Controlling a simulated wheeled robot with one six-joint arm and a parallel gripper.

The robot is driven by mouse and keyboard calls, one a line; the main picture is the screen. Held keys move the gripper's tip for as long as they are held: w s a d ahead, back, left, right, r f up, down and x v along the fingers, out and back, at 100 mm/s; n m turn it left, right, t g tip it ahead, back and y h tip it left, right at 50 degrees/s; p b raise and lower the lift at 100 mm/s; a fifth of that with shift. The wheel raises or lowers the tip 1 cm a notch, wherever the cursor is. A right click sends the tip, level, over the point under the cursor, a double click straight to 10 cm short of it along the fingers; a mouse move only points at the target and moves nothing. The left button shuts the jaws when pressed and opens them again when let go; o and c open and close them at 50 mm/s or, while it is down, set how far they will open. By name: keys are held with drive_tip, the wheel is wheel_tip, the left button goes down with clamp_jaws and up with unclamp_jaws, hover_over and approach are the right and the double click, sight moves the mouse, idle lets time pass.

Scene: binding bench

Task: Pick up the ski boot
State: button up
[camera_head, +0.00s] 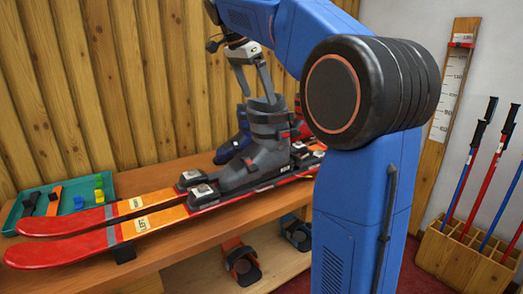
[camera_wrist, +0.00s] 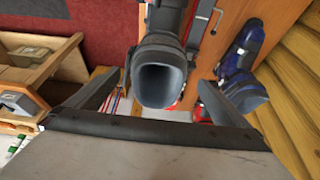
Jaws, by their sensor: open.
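The ski boot (camera_head: 267,145) is dark grey with small red buckle parts. It stands upright on a red-and-orange ski (camera_head: 160,222) on the bench. My gripper (camera_head: 257,98) is right above it, pointing down, with its fingers apart at the boot's upper cuff. In the wrist view the boot's open top (camera_wrist: 163,82) lies between the two fingers of my gripper (camera_wrist: 155,97), and no contact with either finger is clear. My arm hides part of the bench to the right of the boot.
A blue boot (camera_head: 233,142) stands close behind; it also shows in the wrist view (camera_wrist: 240,65). A teal tray (camera_head: 62,200) with small tools lies at the bench's left. Bindings (camera_head: 243,262) sit on the lower shelf. A wooden pole rack (camera_head: 463,256) stands at right.

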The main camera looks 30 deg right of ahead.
sight(265, 119)
drive_tip(key=x, duration=0.4)
drive_tip(key=shift+d+f, duration=0.1)
drive_tip(key=shift+f, duration=0.3)
drive_tip(key=x, duration=0.5)
drive_tip(key=shift+s+a+f, duration=0.15)
drive_tip(key=shift+a+f, duration=0.05)
drive_tip(key=shift+a, duration=0.05)
drive_tip(key=c, duration=2.1)
